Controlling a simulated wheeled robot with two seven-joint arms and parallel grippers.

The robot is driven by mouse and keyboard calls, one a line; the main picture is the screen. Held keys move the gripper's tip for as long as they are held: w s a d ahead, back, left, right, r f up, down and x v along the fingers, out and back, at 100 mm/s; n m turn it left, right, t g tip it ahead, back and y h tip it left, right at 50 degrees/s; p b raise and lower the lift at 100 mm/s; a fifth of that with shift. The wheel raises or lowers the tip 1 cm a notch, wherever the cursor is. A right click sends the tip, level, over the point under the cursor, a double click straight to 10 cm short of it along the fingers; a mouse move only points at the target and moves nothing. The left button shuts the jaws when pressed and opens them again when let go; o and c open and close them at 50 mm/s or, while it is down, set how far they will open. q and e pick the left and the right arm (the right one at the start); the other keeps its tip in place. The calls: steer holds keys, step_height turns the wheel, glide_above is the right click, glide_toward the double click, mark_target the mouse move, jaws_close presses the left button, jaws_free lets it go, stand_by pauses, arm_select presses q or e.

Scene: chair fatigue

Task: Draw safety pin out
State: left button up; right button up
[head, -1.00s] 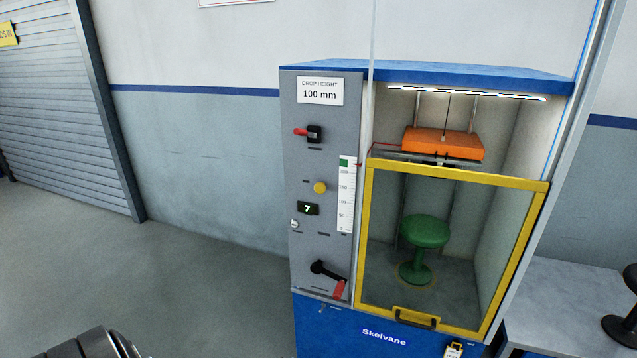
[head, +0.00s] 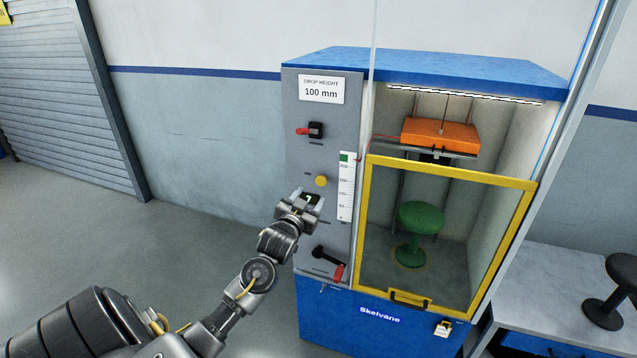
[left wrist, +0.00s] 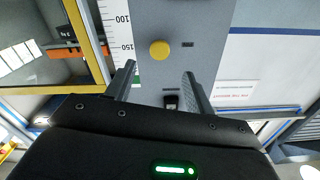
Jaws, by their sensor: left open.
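A round yellow knob (head: 321,181) sticks out of the grey control panel (head: 303,157); I cannot tell whether it is the safety pin's head. My left gripper (head: 308,197) is open and empty, just below the knob in the head view and in front of the counter display. In the left wrist view the yellow knob (left wrist: 160,50) lies beyond the gap between the two open fingers (left wrist: 158,72), apart from both. My right gripper is not in view.
The panel also has a red-tipped switch (head: 312,130), a white scale (head: 346,187) and a red-handled crank (head: 329,262). A yellow-framed guard (head: 529,220) covers the chamber with a green stool (head: 421,217) below an orange weight (head: 440,132). A side bench (head: 560,285) stands right.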

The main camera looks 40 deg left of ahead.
mark_target(320, 182)
arm_select(q)
steer(key=p+x, duration=0.2)
steer(key=x, duration=0.5)
steer(key=shift+w+a, duration=0.1)
steer(key=shift+w, duration=0.15)
steer(key=shift+w+a, duration=0.2)
steer(key=shift+w, duration=0.4)
